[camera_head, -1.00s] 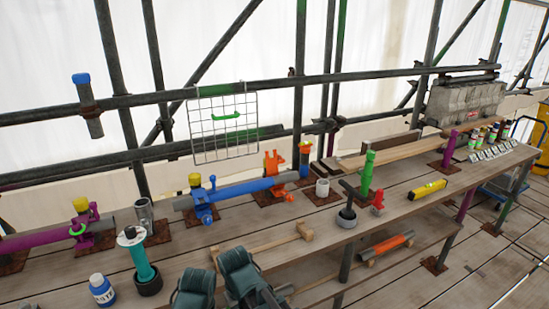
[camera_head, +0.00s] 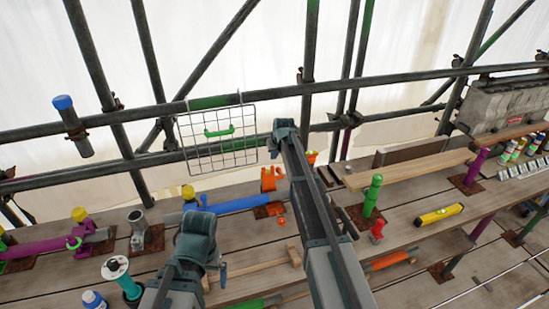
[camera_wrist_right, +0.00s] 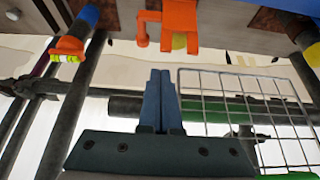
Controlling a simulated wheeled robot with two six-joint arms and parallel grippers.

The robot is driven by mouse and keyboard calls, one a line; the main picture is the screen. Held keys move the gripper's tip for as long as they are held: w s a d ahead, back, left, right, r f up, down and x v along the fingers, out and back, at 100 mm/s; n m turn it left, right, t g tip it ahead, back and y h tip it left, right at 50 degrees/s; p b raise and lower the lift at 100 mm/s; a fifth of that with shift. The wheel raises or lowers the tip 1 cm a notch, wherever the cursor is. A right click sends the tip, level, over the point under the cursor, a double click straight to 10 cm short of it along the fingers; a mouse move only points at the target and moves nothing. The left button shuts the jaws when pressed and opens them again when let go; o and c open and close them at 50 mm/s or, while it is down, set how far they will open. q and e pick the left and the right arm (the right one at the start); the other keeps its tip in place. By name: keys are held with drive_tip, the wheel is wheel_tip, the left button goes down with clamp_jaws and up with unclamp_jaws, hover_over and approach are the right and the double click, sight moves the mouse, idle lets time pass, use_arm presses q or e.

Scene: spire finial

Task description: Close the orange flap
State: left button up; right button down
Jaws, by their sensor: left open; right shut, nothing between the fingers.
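The orange clamp with its flap (camera_head: 268,180) sits on the blue pipe (camera_head: 238,203). Its orange part stands up from the pipe in the head view, and the flap's exact angle is unclear. The clamp (camera_wrist_right: 180,22) also shows at the top of the right wrist view, with a yellow piece beside it. My right gripper (camera_head: 284,126) is raised to the right of the clamp. In the right wrist view its fingers (camera_wrist_right: 162,73) are shut, empty and apart from the clamp. My left gripper (camera_head: 200,222) is low in front of the blue pipe; its fingertips are hard to make out.
A wire grid (camera_head: 219,138) with a green handle hangs from the rail behind the clamp. A green post (camera_head: 372,194), a small red piece (camera_head: 377,231) and a yellow level (camera_head: 440,214) stand or lie to the right. A purple pipe (camera_head: 45,246) lies at the left.

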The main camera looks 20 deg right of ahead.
sight(272, 176)
drive_tip(key=shift+f+b, duration=0.1)
drive_tip(key=shift+b, duration=0.2)
drive_tip(key=b+x, duration=0.9)
drive_tip(key=x, duration=0.1)
drive_tip(key=s, duration=0.2)
drive_tip(key=s+r+p, duration=0.1)
drive_tip(key=s, duration=0.1)
drive_tip(key=shift+s, duration=0.15)
drive_tip(key=shift+s+t, duration=0.15)
drive_tip(key=shift+t, duration=0.15)
